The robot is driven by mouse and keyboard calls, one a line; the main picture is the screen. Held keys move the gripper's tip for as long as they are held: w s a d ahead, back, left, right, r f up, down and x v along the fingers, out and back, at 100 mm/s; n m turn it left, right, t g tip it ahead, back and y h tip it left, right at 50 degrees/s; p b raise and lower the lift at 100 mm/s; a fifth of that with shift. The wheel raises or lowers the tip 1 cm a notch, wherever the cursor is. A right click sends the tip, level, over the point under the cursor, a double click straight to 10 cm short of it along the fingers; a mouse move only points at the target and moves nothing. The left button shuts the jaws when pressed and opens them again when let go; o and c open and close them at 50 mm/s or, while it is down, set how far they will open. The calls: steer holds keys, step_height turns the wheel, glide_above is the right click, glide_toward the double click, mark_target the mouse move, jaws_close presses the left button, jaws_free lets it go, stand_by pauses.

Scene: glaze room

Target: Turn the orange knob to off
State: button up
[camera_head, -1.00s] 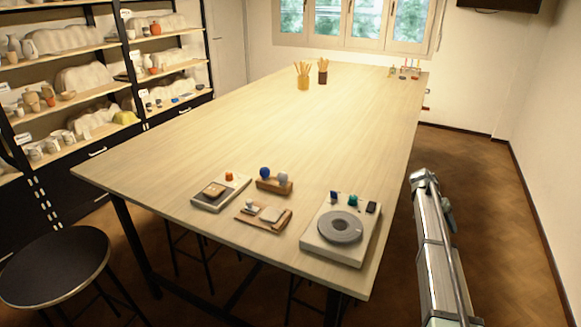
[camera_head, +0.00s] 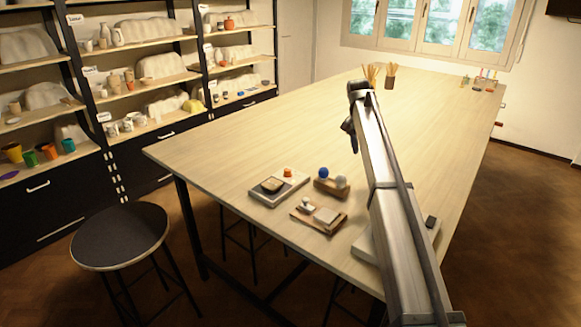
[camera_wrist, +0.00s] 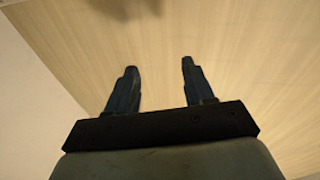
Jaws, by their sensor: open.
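The knob is not in the wrist view.
A wooden block with a blue ball (camera_head: 323,173) and a pale ball (camera_head: 341,182) stands right of the knob. A small wooden board (camera_head: 304,220) lies in front. My arm hides most of the white turntable device (camera_head: 365,246). The table's middle (camera_head: 270,130) is clear.

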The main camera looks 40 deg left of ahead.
mark_target(288, 169)
steer(key=s+a+r+n+g+y, duration=0.1)
steer(key=s+a+r+n, duration=0.15)
steer(key=s+a, duration=0.65)
steer(key=s+a+r+n+g+y, duration=0.1)
steer(key=s+a+r, duration=0.3)
steer(key=s+a, duration=0.45)
steer(key=shift+m, duration=0.25)
steer(key=f, duration=0.4)
steer(key=a+f, duration=0.1)
steer(key=f, duration=0.4)
steer(key=w+a+f, duration=0.1)
steer(key=f, duration=0.4)
steer(key=shift+a, duration=0.15)
steer(key=shift+r, duration=0.1)
steer(key=shift+c, duration=0.5)
jaws_close()
